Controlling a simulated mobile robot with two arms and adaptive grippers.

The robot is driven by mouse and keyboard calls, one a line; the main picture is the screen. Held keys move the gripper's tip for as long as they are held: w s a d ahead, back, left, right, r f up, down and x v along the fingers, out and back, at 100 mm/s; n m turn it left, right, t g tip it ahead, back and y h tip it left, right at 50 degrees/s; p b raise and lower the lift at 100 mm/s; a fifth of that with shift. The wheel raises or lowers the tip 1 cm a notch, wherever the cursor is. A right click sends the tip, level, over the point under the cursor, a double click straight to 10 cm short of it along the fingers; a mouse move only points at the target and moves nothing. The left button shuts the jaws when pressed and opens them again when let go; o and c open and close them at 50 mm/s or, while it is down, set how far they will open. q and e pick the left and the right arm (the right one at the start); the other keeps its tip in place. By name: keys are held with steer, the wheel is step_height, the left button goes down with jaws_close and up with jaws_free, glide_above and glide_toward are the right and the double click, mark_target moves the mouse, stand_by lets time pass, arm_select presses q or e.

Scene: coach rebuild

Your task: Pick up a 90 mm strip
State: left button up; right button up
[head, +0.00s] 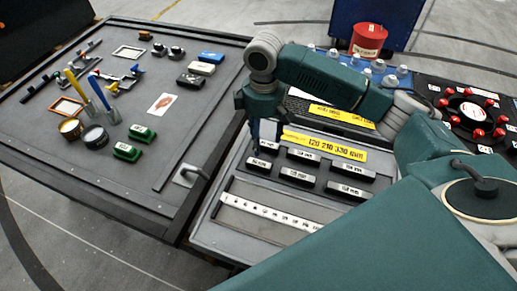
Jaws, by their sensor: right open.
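Several dark strips with white labels lie in two rows on the grey bench. The back row has a left strip (269,147), a middle strip (302,155) and a right strip (353,170). The front row has a left strip (258,163), a middle strip (297,176) and a right strip (345,190). The labels are too small to read surely, so I cannot tell which is 90 mm. My right gripper (265,134) points down above or just behind the back left strip, open; its fingertips are partly hidden. My left gripper is out of view.
A yellow number sign (325,145) stands behind the strips. A white ruler strip (268,213) lies in front. A dark table (130,165) with tools, cans and small boxes is at left. A red canister (369,41) stands at the back.

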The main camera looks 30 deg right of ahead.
mark_target(263, 162)
steer(key=f, duration=0.2)
steer(key=s+f, duration=0.1)
steer(key=shift+a+f+p, duration=0.15)
steer(key=shift+f+p, duration=0.2)
steer(key=shift+f, duration=0.4)
steer(key=shift+w+f, duration=0.1)
steer(key=shift+f, duration=0.15)
step_height(263, 162, down, 4)
steer(key=shift+f+p, duration=0.2)
steer(key=shift+p, duration=0.8)
steer(key=shift+f, duration=0.45)
steer(key=c, duration=0.9)
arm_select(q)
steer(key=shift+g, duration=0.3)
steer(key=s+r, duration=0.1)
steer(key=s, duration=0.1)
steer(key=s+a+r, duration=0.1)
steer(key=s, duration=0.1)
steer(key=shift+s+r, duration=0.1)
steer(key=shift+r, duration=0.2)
arm_select(e)
steer(key=c, duration=0.4)
